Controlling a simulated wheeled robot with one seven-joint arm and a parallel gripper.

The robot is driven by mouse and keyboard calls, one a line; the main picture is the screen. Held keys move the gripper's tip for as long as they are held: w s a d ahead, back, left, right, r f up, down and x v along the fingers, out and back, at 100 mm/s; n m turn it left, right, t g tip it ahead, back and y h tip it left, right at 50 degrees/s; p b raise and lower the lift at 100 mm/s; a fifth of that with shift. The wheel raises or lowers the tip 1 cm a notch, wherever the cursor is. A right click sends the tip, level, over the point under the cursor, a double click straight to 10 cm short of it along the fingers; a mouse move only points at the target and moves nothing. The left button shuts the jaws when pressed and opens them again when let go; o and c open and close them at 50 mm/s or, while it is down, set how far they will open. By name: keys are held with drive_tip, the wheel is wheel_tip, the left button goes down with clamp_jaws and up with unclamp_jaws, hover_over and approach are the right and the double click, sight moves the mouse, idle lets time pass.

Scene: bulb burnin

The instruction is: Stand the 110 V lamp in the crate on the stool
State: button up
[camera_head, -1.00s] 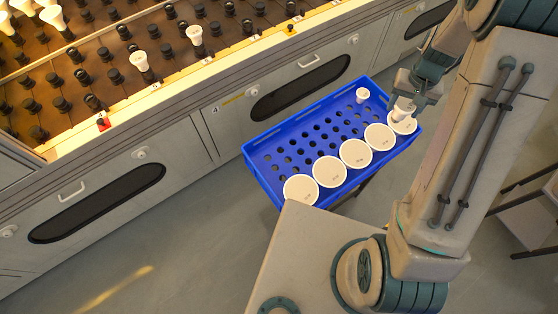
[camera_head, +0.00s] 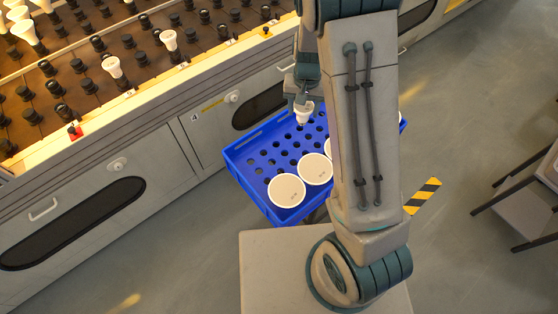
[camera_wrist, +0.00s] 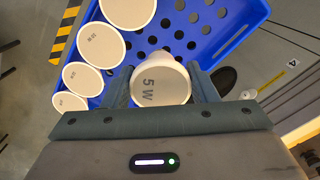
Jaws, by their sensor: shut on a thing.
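My gripper (camera_head: 303,92) is shut on a small white lamp (camera_head: 304,114), held over the far side of the blue crate (camera_head: 232,160). In the wrist view the lamp (camera_wrist: 160,78) sits between both fingers of my gripper (camera_wrist: 160,92), its round face marked "5 W"; no voltage mark is readable. The lamp's lower end is upright or nearly so in the head view; whether it touches the crate I cannot tell. Wide white round lamps (camera_head: 286,190) stand in a row along the crate's near side. My arm hides the crate's right part; the stool is mostly hidden.
Empty holes show in the crate's floor left of the held lamp. A bench (camera_head: 150,120) with rows of dark sockets and several white lamps (camera_head: 112,67) runs along the upper left, close behind the crate. A small table (camera_head: 525,195) stands at right.

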drive_tip(key=s+a+f+m+b, duration=0.1)
drive_tip(key=a+f+m+b, duration=0.1)
drive_tip(key=f+b, duration=0.8)
drive_tip(key=s+a+f+m+b, duration=0.1)
drive_tip(key=a+f+m+b, duration=0.2)
drive_tip(key=f+b, duration=0.7)
wheel_tip(320, 180, down, 4)
drive_tip(key=shift+s+a+r+b, duration=0.15)
drive_tip(key=shift+a+b, duration=0.25)
drive_tip(key=shift+a, duration=0.4)
drive_tip(key=shift+r, duration=0.1)
drive_tip(key=shift+s+f, duration=0.1)
drive_tip(key=shift+f, duration=0.1)
drive_tip(key=shift+f+b, duration=1.05)
drive_tip(key=shift+f, duration=0.75)
drive_tip(key=o, duration=1.1)
drive_tip(key=shift+c, duration=0.2)
drive_tip(key=shift+r, duration=0.1)
